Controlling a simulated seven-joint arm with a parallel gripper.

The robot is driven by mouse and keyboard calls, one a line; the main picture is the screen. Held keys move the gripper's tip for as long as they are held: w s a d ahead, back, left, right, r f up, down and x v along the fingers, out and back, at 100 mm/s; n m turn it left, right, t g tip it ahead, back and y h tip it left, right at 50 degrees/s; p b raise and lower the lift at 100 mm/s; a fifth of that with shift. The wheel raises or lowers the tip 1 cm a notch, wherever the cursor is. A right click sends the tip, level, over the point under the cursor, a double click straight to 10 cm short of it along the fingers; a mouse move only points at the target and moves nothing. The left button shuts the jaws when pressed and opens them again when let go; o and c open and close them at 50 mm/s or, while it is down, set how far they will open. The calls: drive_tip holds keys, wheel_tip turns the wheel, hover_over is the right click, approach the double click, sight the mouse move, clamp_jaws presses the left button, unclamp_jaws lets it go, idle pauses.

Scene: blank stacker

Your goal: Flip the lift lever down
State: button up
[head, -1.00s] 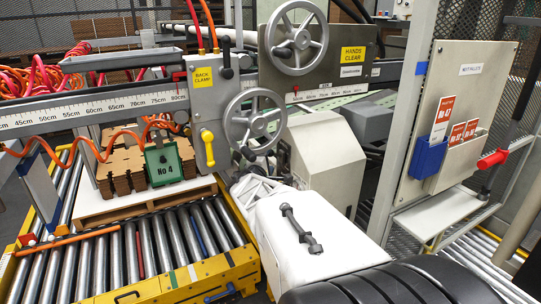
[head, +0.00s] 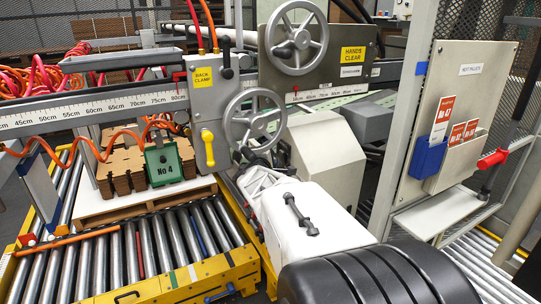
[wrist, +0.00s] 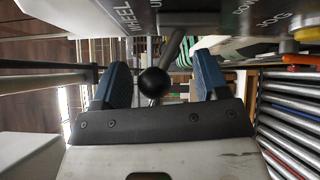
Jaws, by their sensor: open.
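A lever with a black ball knob (wrist: 153,82) shows in the wrist view below a grey panel (wrist: 225,18). The panel has partly cut-off lettering, including what looks like "WHEEL" and "DOWN". I take this lever for the lift lever. My gripper (wrist: 162,66) is open, with one blue-padded finger on each side of the knob. The knob appears between the fingers with gaps on both sides; I cannot tell its exact depth. In the head view my arm reaches to just below the lower handwheel (head: 254,118), and the lever cannot be picked out there.
A yellow-handled lever (head: 208,147) hangs on the grey "BACK CLAMP" plate (head: 203,100) left of the handwheel. A second handwheel (head: 296,37) is above. A roller conveyor (head: 150,250) with a pallet of cardboard (head: 121,168) lies left. A beige cover (head: 325,160) stands right.

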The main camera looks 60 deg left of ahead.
drive_tip(key=c, duration=1.1)
drive_tip(key=shift+w+r, duration=0.1)
drive_tip(key=shift+r, duration=0.05)
clamp_jaws()
